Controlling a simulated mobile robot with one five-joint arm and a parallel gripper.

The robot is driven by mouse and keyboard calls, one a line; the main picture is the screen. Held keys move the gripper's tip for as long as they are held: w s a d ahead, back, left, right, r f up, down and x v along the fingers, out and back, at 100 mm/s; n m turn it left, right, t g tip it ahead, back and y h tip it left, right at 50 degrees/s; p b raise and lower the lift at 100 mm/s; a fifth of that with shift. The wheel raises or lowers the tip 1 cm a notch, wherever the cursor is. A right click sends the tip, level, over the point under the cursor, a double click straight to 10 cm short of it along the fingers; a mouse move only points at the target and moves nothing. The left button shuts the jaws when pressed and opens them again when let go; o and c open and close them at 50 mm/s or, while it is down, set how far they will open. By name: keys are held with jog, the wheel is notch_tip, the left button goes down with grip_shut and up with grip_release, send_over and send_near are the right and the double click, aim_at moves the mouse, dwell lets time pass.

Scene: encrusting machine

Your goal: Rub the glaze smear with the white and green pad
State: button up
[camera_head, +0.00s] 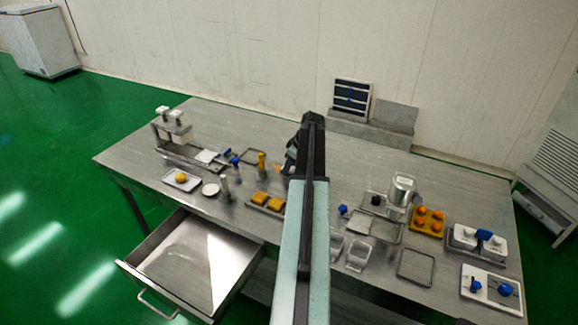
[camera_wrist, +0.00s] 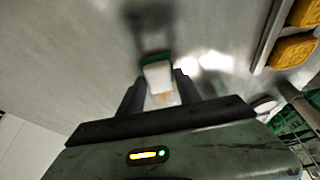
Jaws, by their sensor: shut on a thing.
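My gripper (camera_wrist: 158,80) is shut on the white and green pad (camera_wrist: 157,74) in the wrist view. The pad's white part faces the camera and its green edge shows at the top. The pad is over the bare steel tabletop (camera_wrist: 80,60), with a dark shadow beyond it. I cannot tell whether it touches the steel. A faint orange-brown mark (camera_wrist: 164,97) shows between the fingers just below the pad; I cannot tell whether it is the glaze smear or a stain on the pad. In the head view my arm hides most of the gripper and the pad.
A tray with orange-yellow pieces (camera_head: 268,200) stands left of my arm; the pieces also show in the wrist view (camera_wrist: 294,50). A metal can (camera_head: 402,190) and an orange tray (camera_head: 427,232) stand to the right. An open drawer (camera_head: 195,262) juts out at front left.

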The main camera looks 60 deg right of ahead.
jog(key=shift+w+a, duration=0.15)
jog(key=shift+w, duration=1.5)
jog(key=shift+w+a, duration=0.2)
jog(key=shift+w, duration=1.4)
jog(key=shift+w+a, duration=0.15)
jog(key=shift+w, duration=1.5)
jog(key=shift+d+r, duration=0.1)
